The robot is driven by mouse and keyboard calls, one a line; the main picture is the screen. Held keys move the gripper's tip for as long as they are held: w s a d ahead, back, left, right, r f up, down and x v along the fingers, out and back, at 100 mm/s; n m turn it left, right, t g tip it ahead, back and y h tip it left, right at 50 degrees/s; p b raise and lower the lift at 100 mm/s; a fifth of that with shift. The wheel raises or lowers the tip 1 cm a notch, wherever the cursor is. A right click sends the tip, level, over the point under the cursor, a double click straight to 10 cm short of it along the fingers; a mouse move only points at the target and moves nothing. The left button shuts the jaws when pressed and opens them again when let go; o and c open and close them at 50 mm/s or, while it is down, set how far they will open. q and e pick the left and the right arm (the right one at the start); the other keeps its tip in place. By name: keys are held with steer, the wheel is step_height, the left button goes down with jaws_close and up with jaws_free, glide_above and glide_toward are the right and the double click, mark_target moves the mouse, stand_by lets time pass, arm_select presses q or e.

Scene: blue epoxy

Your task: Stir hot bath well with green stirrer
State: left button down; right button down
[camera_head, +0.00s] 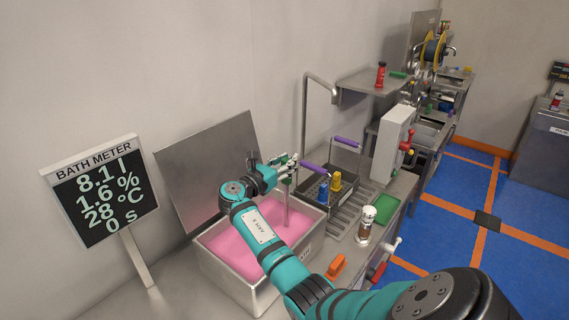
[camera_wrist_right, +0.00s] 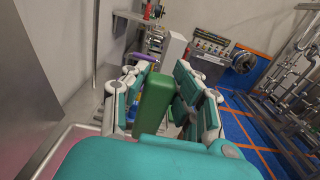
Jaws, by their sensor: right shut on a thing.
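My right gripper (camera_head: 285,169) is shut on the green stirrer, above the right part of a steel bath (camera_head: 226,284) of pink liquid. In the right wrist view the stirrer's green handle (camera_wrist_right: 153,104) stands between the teal finger pads. In the head view the fingers mostly hide this handle. The stirrer's thin grey shaft (camera_head: 287,207) runs down into the pink liquid, and its lower end is hidden. The bath meter (camera_head: 104,192) at the left reads 8.1 l, 1.6 %, 28 °C and 0 s. My left gripper is not in view.
Right of the bath stands a dark basket (camera_head: 316,187) with purple handles and blue and yellow items. A brown-filled jar (camera_head: 366,226), a green pad (camera_head: 384,208) and an orange object (camera_head: 336,266) are along the front. A steel panel (camera_head: 208,168) rises behind the bath.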

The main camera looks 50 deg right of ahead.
steer(key=shift+a+r+p, duration=0.1)
steer(key=shift+a+p, duration=0.25)
steer(key=shift+a, duration=0.2)
steer(key=a, duration=0.2)
steer(key=a+p, duration=0.1)
steer(key=a, duration=0.1)
steer(key=a+p, duration=0.1)
steer(key=shift+s+a, duration=0.3)
steer(key=shift+a, duration=0.1)
steer(key=a+p, duration=0.2)
steer(key=a, duration=0.8)
steer(key=shift+s+a, duration=0.15)
steer(key=shift+s, duration=0.3)
steer(key=d, duration=0.7)
steer(key=w+d, duration=0.1)
steer(key=d, duration=0.2)
steer(key=shift+d, duration=0.4)
steer(key=shift+w+d+b, duration=0.15)
steer(key=shift+d+b, duration=0.05)
steer(key=shift+d, duration=1.45)
steer(key=shift+w+d+b, duration=0.1)
steer(key=shift+d+b, duration=0.05)
steer(key=shift+d, duration=1.45)
